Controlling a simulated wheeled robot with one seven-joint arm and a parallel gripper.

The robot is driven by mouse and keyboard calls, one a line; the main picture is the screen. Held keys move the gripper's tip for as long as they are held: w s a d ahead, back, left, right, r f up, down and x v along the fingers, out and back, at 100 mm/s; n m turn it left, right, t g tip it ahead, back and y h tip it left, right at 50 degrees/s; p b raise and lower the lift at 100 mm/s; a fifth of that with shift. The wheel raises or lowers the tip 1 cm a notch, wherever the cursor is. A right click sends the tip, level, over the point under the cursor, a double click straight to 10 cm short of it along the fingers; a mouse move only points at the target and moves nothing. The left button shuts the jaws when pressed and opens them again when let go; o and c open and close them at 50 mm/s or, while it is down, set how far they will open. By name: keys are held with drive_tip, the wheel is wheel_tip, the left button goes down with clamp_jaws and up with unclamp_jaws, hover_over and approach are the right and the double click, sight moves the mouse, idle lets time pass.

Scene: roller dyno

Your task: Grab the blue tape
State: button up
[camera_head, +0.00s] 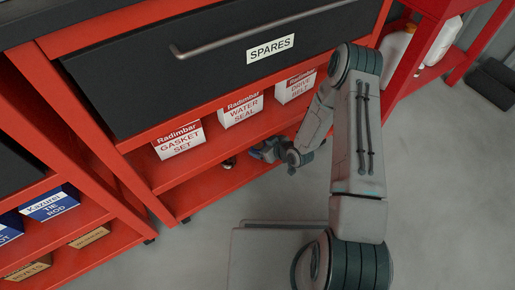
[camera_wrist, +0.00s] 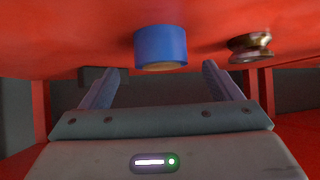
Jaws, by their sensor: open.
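The blue tape (camera_wrist: 160,48) is a short blue roll on a red shelf surface, near the top middle of the wrist view. My gripper (camera_wrist: 160,71) is open and empty, with one finger to each side of the tape's place in the picture. The tape shows beyond the fingertips, and neither finger visibly touches it. In the head view my gripper (camera_head: 268,152) reaches into the lower shelf of the red cabinet, partly hidden by my arm.
A brass spool-like object (camera_wrist: 250,46) sits right of the tape in the wrist view. Boxes marked gasket set (camera_head: 180,140), water seal (camera_head: 241,109) and drive belt (camera_head: 296,87) stand on the shelf under the closed spares drawer (camera_head: 220,65). Grey floor lies open in front.

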sight(258, 145)
drive_tip(key=b+x, duration=0.2)
drive_tip(key=x, duration=0.2)
drive_tip(key=shift+s+a+f, duration=0.1)
drive_tip(key=shift+f, duration=0.05)
drive_tip(key=c, duration=1)
drive_tip(key=shift+c, duration=0.2)
